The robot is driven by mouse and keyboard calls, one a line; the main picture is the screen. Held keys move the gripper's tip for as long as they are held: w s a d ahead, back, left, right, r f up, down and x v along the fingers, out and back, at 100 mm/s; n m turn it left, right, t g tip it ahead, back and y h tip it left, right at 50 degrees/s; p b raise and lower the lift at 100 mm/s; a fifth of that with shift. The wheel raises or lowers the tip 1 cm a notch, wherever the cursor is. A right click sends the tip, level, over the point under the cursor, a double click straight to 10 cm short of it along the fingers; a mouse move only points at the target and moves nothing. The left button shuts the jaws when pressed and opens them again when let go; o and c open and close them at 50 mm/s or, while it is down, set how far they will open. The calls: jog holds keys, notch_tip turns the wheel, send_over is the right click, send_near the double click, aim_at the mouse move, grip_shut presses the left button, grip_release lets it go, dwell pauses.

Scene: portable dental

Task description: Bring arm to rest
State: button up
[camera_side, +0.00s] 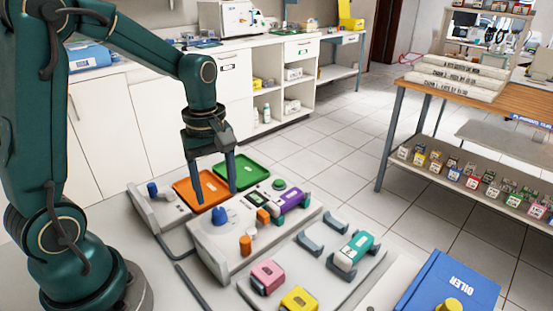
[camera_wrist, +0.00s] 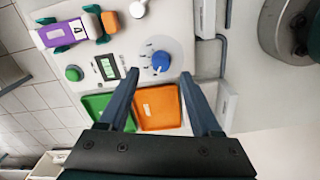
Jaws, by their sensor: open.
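My gripper (camera_side: 213,179) hangs pointing down from my dark green arm. Its two dark fingers are spread apart with nothing between them. In the side view it is in front of the orange tray (camera_side: 181,191) and the green tray (camera_side: 246,180). In the wrist view the fingers (camera_wrist: 160,78) frame the orange tray (camera_wrist: 171,110), and the green tray (camera_wrist: 95,103) shows partly behind the left finger. A blue knob (camera_wrist: 161,62) on the device lies beyond the fingertips. How high the fingers are above the device is hard to tell.
The grey device (camera_side: 200,243) carries a purple block (camera_side: 292,200). A stand at front right holds a teal block (camera_side: 355,250), a pink block (camera_side: 267,277) and a yellow block (camera_side: 299,299). A blue box (camera_side: 447,283) stands at the right. The air above the trays looks free.

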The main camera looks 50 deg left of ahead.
jog(key=s+d+r+m+t, duration=0.5)
jog(key=s+d+r+m, duration=0.2)
jog(key=m, duration=0.8)
jog(key=shift+s+d+r+t, duration=0.2)
jog(key=shift+s+r+t, duration=0.15)
jog(key=shift+s, duration=0.55)
